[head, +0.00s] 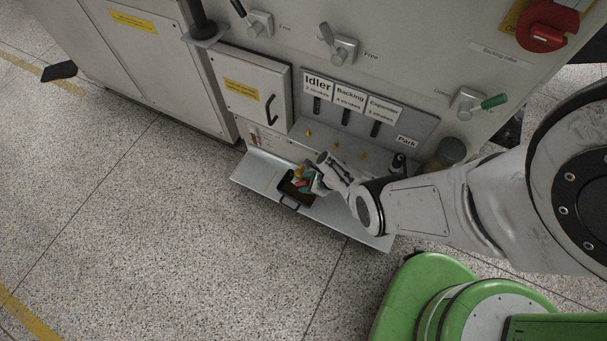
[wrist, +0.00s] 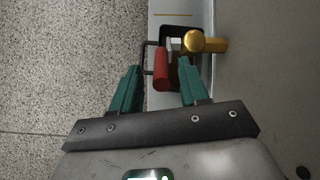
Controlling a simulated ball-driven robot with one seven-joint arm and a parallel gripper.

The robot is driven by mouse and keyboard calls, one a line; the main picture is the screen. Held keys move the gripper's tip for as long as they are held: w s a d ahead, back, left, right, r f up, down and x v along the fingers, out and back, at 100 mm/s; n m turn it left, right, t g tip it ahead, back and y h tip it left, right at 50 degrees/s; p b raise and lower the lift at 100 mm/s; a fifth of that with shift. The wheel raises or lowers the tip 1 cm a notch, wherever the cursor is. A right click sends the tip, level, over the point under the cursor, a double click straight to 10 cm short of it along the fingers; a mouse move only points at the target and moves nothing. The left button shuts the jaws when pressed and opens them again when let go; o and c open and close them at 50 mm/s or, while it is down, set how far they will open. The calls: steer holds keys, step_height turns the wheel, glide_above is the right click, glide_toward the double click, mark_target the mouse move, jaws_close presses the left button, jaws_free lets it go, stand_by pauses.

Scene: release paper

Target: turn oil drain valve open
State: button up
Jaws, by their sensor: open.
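The oil drain valve shows in the wrist view as a red lever handle (wrist: 162,71) beside a brass body (wrist: 203,42). In the head view its brass part (head: 299,170) is small, low on the machine, above a black tray (head: 284,193). My gripper (wrist: 158,66) is open, with green fingers pointing toward the valve.
The black tray, with a wire handle (wrist: 148,58), sits under the valve on a grey metal ledge (head: 262,170). The machine front (wrist: 265,80) rises close to the right of my gripper in the wrist view. Speckled floor (head: 190,220) in front is clear.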

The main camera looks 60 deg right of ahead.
steer(key=p+v, duration=0.2)
steer(key=v, duration=0.2)
steer(key=shift+s+r+p, duration=0.2)
steer(key=shift+p, duration=0.15)
steer(key=shift+c, duration=0.2)
